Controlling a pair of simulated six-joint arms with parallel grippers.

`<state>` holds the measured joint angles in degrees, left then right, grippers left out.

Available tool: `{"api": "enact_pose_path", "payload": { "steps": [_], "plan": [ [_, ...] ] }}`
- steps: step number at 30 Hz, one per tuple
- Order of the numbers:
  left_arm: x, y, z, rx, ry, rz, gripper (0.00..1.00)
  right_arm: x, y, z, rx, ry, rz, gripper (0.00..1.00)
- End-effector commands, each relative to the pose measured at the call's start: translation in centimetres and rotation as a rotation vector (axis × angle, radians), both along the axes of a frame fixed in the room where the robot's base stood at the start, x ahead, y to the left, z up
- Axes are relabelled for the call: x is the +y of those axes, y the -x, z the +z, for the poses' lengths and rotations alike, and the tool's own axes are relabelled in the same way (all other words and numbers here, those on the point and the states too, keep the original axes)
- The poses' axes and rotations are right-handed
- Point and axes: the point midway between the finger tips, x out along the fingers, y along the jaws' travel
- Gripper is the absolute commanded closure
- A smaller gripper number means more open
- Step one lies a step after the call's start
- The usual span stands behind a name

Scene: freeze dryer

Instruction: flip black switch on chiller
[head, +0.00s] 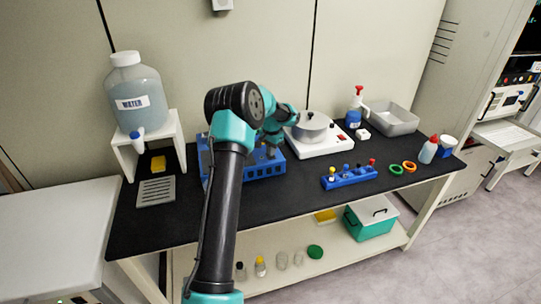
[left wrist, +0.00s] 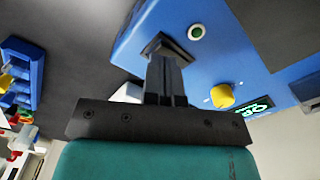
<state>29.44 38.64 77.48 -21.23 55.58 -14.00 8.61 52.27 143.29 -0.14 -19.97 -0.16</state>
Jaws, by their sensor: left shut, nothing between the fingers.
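The blue chiller (head: 262,163) stands on the black bench, partly hidden behind my left arm in the head view. Its blue panel (left wrist: 225,62) fills the upper right of the left wrist view, with a green button (left wrist: 197,32), a yellow knob (left wrist: 222,96) and a lit green display (left wrist: 257,107). My left gripper (head: 269,151) is at the chiller, fingers shut and empty. In the left wrist view its fingertips (left wrist: 166,52) are at the panel, beside the green button. A dark square shape shows at the tips; I cannot tell if it is the black switch or whether they touch.
A blue rack (head: 349,177) with small vials lies right of the chiller. A white device with a round metal top (head: 312,129) stands behind. A water jug (head: 139,98) on a white stand is at the left. The bench front is mostly clear.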

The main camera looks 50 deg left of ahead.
Motion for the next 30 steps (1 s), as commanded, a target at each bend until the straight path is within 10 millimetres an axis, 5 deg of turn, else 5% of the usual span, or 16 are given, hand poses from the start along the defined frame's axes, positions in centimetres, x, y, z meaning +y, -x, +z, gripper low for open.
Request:
{"api": "enact_pose_path", "payload": {
  "steps": [30],
  "plan": [
    [0.0, 0.0, -1.2, 0.001, 0.0, 0.0, 1.0, 0.0, 0.0, 0.0, 0.0, 0.0, 0.0, 0.57]
  ]
}}
